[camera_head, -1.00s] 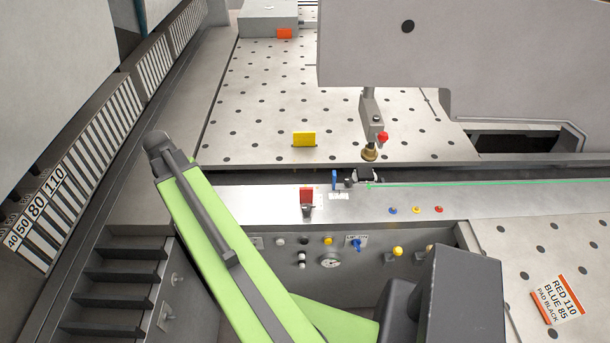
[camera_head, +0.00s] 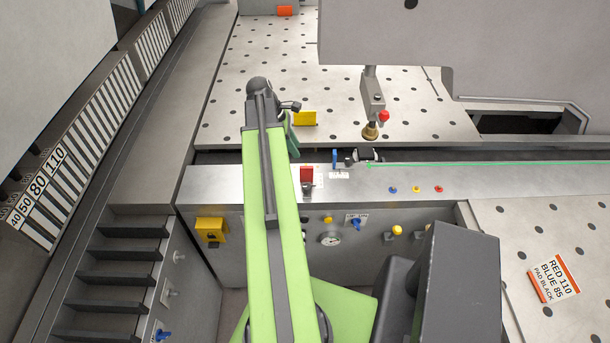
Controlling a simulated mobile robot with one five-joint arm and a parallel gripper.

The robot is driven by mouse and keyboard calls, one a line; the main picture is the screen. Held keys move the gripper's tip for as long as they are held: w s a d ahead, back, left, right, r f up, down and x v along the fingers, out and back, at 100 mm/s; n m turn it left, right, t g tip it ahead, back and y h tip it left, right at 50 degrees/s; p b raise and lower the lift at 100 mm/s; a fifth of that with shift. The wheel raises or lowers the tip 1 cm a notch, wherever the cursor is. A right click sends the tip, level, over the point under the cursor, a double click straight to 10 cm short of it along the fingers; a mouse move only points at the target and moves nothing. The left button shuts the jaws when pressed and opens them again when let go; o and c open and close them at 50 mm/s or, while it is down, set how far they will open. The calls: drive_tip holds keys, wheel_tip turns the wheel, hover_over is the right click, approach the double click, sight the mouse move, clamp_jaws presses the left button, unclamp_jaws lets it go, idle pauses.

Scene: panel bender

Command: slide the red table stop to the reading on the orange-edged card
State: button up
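The red table stop (camera_head: 307,174) sits on the metal front rail (camera_head: 220,184), with a dark knob just below it and a small scale label beside it. The orange-edged card (camera_head: 556,279) lies on the right perforated table and reads RED 110, BLUE 85, PAD BLACK. My green arm reaches up the middle, and its end is left of and beyond the red stop. My gripper (camera_head: 293,140) shows only partly beside the arm, near the yellow block; its fingers are mostly hidden and I cannot see whether they are open.
A blue stop (camera_head: 334,158) stands right of the red one. A yellow block (camera_head: 305,118) is on the table behind. A hanging post (camera_head: 372,100) with a red knob is to the right. The front panel has a gauge (camera_head: 330,239) and a yellow box (camera_head: 210,230).

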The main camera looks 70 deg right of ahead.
sight(307, 167)
drive_tip(key=b+x, duration=0.7)
drive_tip(key=x, duration=0.3)
drive_tip(key=shift+f+b, duration=0.15)
drive_tip(key=shift+b, duration=0.25)
clamp_jaws()
drive_tip(key=shift+a, duration=0.1)
idle(0.6)
